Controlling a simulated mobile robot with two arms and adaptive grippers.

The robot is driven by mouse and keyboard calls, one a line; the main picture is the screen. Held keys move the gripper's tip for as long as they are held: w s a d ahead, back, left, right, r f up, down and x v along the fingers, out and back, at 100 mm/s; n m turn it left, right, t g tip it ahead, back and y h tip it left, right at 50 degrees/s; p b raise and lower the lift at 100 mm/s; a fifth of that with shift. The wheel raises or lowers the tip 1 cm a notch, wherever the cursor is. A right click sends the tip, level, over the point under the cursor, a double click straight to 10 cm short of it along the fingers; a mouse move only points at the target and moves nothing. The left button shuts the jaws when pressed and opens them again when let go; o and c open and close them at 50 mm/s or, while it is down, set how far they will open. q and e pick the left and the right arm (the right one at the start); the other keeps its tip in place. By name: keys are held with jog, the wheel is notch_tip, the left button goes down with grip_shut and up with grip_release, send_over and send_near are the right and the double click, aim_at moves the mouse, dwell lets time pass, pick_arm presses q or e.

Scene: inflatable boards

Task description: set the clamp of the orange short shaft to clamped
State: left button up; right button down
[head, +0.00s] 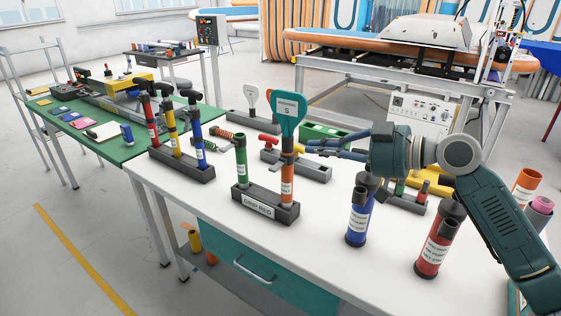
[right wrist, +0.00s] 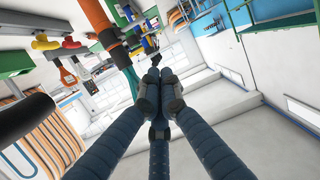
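The orange short shaft (head: 287,188) stands upright in a dark block (head: 262,212) labelled GRIP REG, beside a green shaft (head: 241,160). A teal paddle-shaped tag (head: 288,112) rises above it. A dark collar (head: 287,148) sits near the shaft's top, with a small part sticking out to the right; whether it is clamped cannot be told. My right gripper (head: 312,147) is just right of that collar, its fingers pointing left. In the right wrist view its fingertips (right wrist: 153,76) come together with nothing between them, and the orange shaft (right wrist: 96,17) is at upper left. My left gripper is out of view.
A blue cylinder (head: 358,217) and a red cylinder (head: 434,246) stand on the white table (head: 330,240), below my right arm. A rack of red, yellow and blue shafts (head: 182,165) is at left. A grey block with a red valve (head: 300,166) lies behind the orange shaft.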

jog(key=shift+w, duration=0.1)
jog(key=p, duration=0.3)
send_over(277, 166)
jog(key=s, duration=0.3)
notch_tip(277, 166, down, 2)
jog(key=f, duration=0.3)
jog(key=f+p, duration=0.1)
jog(key=shift+w+d+f, duration=0.1)
jog(key=shift+d+f, duration=0.2)
jog(key=shift+d, duration=0.1)
jog(key=shift+a, duration=0.1)
